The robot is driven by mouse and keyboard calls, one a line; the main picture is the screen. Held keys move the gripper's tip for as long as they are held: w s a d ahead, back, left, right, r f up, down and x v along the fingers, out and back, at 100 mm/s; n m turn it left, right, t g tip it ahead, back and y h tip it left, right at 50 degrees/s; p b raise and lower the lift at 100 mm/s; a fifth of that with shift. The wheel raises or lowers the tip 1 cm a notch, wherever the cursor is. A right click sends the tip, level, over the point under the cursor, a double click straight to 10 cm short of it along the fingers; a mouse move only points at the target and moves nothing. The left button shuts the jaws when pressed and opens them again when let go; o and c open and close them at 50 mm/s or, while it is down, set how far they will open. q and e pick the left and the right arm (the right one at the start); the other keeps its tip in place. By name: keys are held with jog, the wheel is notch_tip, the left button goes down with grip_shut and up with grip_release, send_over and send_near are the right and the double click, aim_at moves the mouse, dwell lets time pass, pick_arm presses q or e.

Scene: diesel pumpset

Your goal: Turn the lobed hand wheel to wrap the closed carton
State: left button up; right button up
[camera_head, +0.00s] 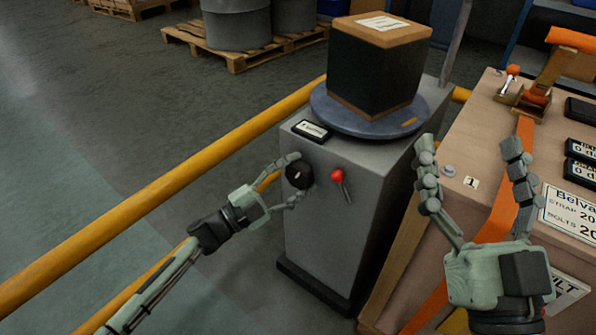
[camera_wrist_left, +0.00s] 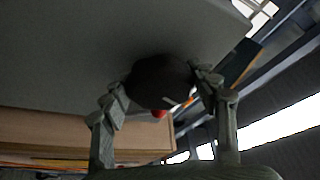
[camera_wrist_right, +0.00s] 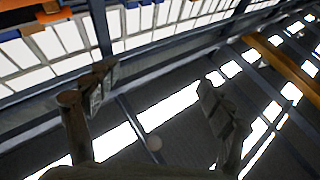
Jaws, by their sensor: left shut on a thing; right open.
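The black lobed hand wheel (camera_head: 298,174) is on the front face of the grey wrapping machine (camera_head: 330,215). My left gripper (camera_head: 292,180) is shut on the hand wheel, one finger above it and one below. In the left wrist view the dark wheel (camera_wrist_left: 160,82) sits between the fingertips (camera_wrist_left: 163,88). The carton (camera_head: 380,62), mostly dark around its sides with bare brown top and bottom edges, stands upright on the round blue-grey turntable (camera_head: 335,113). My right gripper (camera_head: 475,165) is open and empty, raised above the crate at the right; its fingers also show in the right wrist view (camera_wrist_right: 150,100).
A red-knobbed lever (camera_head: 338,176) is just right of the wheel. A yellow rail (camera_head: 150,195) runs diagonally behind the machine. A large brown crate (camera_head: 470,150) with an orange strap (camera_head: 505,210) stands close on the right. Drums on a pallet (camera_head: 240,60) are at the back.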

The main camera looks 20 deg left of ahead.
pick_arm(q)
jog(key=shift+m+g+p, duration=0.3)
jog(key=shift+m, duration=0.9)
pick_arm(e)
jog(key=shift+w+a+f+g, duration=0.1)
jog(key=shift+w+f+g, duration=0.15)
jog(key=shift+f+g, duration=0.4)
jog(key=shift+w+a+f+g, duration=0.1)
jog(key=shift+w+f+g, duration=0.2)
jog(key=shift+f, duration=0.5)
jog(key=shift+s, duration=0.1)
pick_arm(q)
jog(key=o, duration=1.2)
jog(key=shift+c, duration=0.2)
jog(key=v, duration=1.2)
jog(key=shift+r, duration=0.2)
jog(key=shift+a, duration=0.1)
